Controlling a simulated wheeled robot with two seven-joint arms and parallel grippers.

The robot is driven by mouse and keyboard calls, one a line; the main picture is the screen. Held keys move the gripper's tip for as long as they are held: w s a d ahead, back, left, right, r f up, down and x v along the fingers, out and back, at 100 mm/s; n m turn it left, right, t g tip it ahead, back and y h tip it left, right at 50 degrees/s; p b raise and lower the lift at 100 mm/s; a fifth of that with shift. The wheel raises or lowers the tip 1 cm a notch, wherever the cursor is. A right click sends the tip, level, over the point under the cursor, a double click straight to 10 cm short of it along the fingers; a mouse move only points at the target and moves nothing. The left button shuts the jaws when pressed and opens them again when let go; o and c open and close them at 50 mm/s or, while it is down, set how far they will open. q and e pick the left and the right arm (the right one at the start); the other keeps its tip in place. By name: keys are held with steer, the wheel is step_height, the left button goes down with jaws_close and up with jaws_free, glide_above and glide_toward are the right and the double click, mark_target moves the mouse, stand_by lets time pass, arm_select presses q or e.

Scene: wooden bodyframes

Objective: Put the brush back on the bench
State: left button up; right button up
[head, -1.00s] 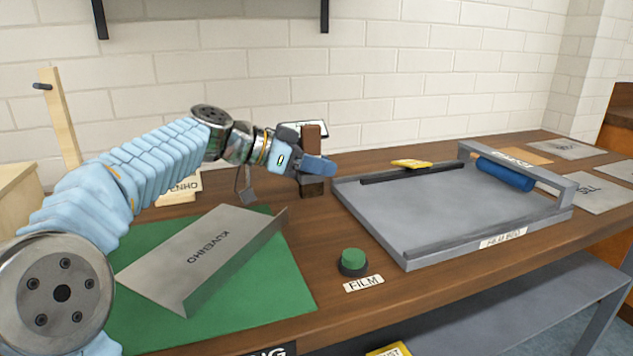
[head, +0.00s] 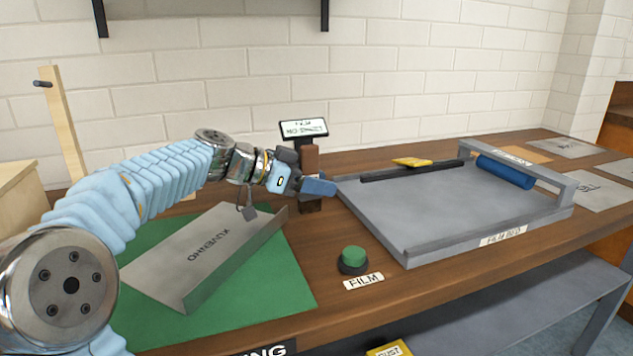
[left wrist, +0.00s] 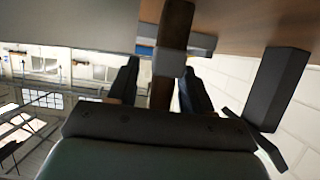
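The brush (head: 311,160) stands upright near the back of the bench, its brown handle up and its dark lower end at the bench top. In the left wrist view the brush (left wrist: 168,62) shows a grey band and runs between my fingers. My left gripper (head: 306,180) is around the brush, with one finger on each side. The left wrist view shows a gap between the handle and the left-hand finger, so the left gripper (left wrist: 160,78) looks open. The wooden bench (head: 330,290) runs across the view. My right gripper is not in view.
A small sign (head: 303,128) stands behind the brush. The grey film tray (head: 460,215) with a blue roller (head: 505,171) is close on the right. A green button (head: 353,257) sits in front. A bent metal sheet (head: 205,255) lies on a green mat (head: 285,290) at the left.

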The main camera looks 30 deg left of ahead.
arm_select(q)
steer(key=shift+r, duration=0.15)
steer(key=b+v, duration=0.1)
steer(key=v, duration=1.1)
